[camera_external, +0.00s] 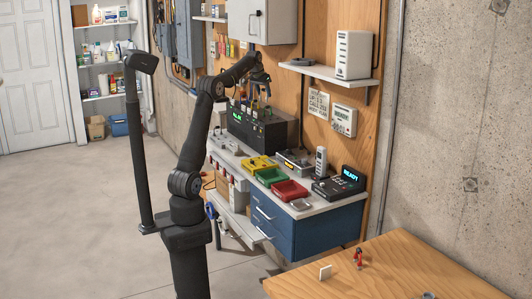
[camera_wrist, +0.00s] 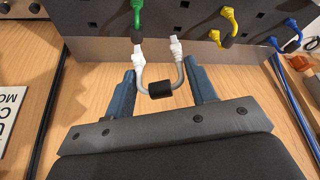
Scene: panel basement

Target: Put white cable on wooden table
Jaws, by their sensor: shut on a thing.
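The white cable (camera_wrist: 161,89) shows in the wrist view as a U-shaped loop with a black sleeve at its bend and two white plugs pointing up at the edge of a dark panel. My gripper (camera_wrist: 160,70) has its two blue fingers on either side of the loop and is shut on it. In the external view my gripper (camera_external: 262,88) is high in front of the wooden wall board, above a dark unit; the cable is too small to make out there. The wooden table (camera_external: 400,268) is at the lower right, far from my gripper.
Green (camera_wrist: 137,14) and yellow (camera_wrist: 229,22) cables hang on the panel beside the white one. A workbench carries yellow, green and red (camera_external: 289,191) trays and a phone.

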